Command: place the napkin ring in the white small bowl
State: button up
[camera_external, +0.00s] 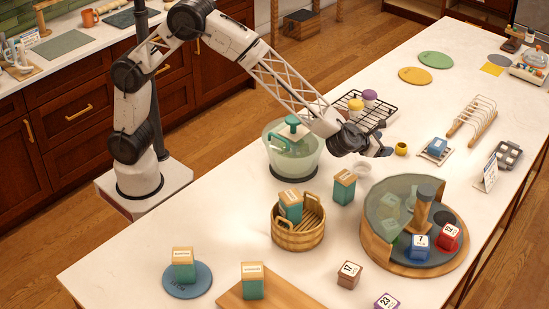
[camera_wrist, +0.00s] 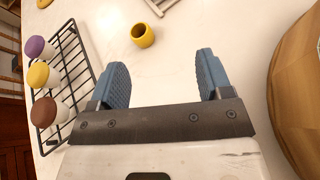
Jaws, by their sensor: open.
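The yellow napkin ring (camera_external: 401,149) sits on the white counter; it also shows in the wrist view (camera_wrist: 143,35), beyond and between my fingertips. My gripper (camera_external: 384,141) is open and empty, with its two blue fingers spread in the wrist view (camera_wrist: 162,70). It is apart from the ring, just left of it in the external view. The bowl is not in the wrist view.
A black wire rack (camera_external: 405,108) with several colour-topped jars stands beside the gripper, left in the wrist view (camera_wrist: 75,50). A round wooden organiser (camera_external: 452,262) with a glass cover lies toward the front. A green tub (camera_external: 309,160) stands left. Counter around the ring is clear.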

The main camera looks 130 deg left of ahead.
jog(key=s+d+r+m+t+h, duration=0.1)
jog(key=d+r+m+t+h, duration=0.15)
jog(key=d+r+m, duration=0.45)
jog(key=s+d+r+m+t+h, duration=0.1)
jog(key=d+r+m+t+h, duration=0.2)
jog(key=d, duration=0.5)
jog(key=s+d+r+m+h, duration=0.3)
jog(key=s+d+m, duration=0.2)
jog(key=d+m, duration=0.3)
jog(key=s+d+r+m+h, duration=0.2)
jog(key=s+d+m, duration=0.4)
jog(key=d, duration=0.4)
jog(key=s+d+f+m+g+h, duration=0.1)
jog(key=s+d+m+g, duration=0.1)
jog(key=s+d+m, duration=0.55)
jog(key=s+d+f+m+g+h, duration=0.15)
jog(key=s+m, duration=0.25)
jog(key=s, duration=0.7)
jog(key=s+d+m+g+h, duration=0.1)
jog(key=s+d+m+g, duration=0.1)
jog(key=s+d+m, duration=0.6)
jog(key=s+a+f+m+g, duration=0.1)
jog(key=s+m, duration=0.1)
jog(key=s, duration=0.5)
jog(key=s+a+f+m+g+y, duration=0.1)
jog(key=s+a+f+m, duration=0.1)
jog(key=s, duration=0.5)
jog(key=shift+s+f+g, duration=0.25)
jog(key=shift+s+g, duration=0.05)
jog(key=shift+g, duration=0.1)
